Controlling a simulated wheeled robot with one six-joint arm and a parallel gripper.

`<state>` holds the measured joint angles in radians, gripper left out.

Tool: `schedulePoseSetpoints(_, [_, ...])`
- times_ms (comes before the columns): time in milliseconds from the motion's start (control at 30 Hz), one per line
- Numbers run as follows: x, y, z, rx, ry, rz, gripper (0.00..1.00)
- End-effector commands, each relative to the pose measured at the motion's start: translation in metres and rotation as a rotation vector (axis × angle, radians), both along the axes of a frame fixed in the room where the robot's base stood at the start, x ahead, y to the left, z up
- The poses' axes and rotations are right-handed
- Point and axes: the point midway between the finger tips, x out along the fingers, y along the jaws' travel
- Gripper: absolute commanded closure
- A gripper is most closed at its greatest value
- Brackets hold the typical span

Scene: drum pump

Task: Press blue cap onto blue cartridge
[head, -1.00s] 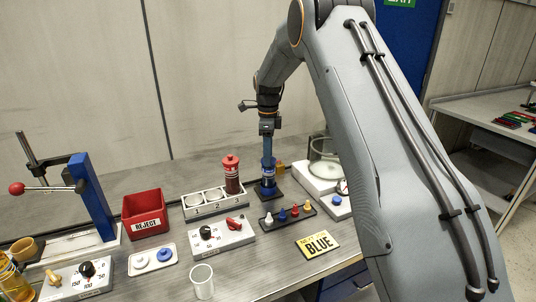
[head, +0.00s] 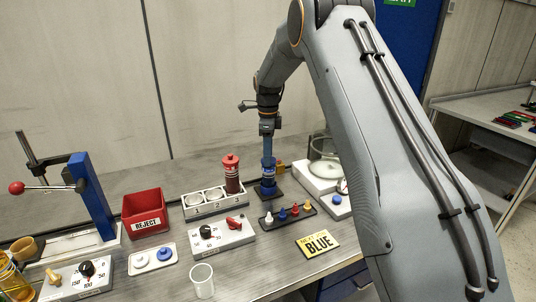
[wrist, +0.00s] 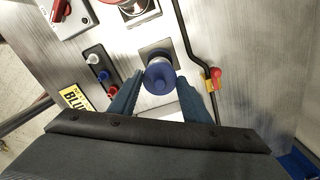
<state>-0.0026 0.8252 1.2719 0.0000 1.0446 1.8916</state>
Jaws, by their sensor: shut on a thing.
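The blue cartridge (head: 268,180) stands upright on a dark square base at the back of the bench. My gripper (head: 268,157) points straight down at its top. In the wrist view my gripper (wrist: 160,84) has its two blue fingers on either side of a round blue cap (wrist: 160,75), shut on it. I cannot tell whether the cap is fully seated.
A rack with a red cartridge (head: 232,172) stands left of the blue one. A strip of coloured pegs (head: 288,213) and the BLUE sign (head: 318,243) lie in front. A white unit (head: 322,178) is close on the right. A red REJECT bin (head: 146,211) is farther left.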

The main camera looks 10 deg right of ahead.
Motion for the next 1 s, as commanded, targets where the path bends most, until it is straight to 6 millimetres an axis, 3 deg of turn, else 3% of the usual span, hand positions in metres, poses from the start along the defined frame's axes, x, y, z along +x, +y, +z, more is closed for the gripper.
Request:
schedulePoseSetpoints(433, [0.0001, -0.0001, -0.0004, 0.0, 0.0, 0.0, 0.77])
schedulePoseSetpoints(467, [0.0001, -0.0001, -0.0004, 0.0, 0.0, 0.0, 0.53])
schedulePoseSetpoints(567, [0.0, -0.0001, -0.0004, 0.0, 0.0, 0.0, 0.36])
schedulePoseSetpoints(767, [0.0, 0.0, -0.0004, 0.0, 0.0, 0.0, 0.35])
schedulePoseSetpoints(900, [0.0001, 0.0, -0.0004, 0.0, 0.0, 0.0, 0.16])
schedulePoseSetpoints(1000, [0.0001, -0.0001, -0.0004, 0.0, 0.0, 0.0, 0.16])
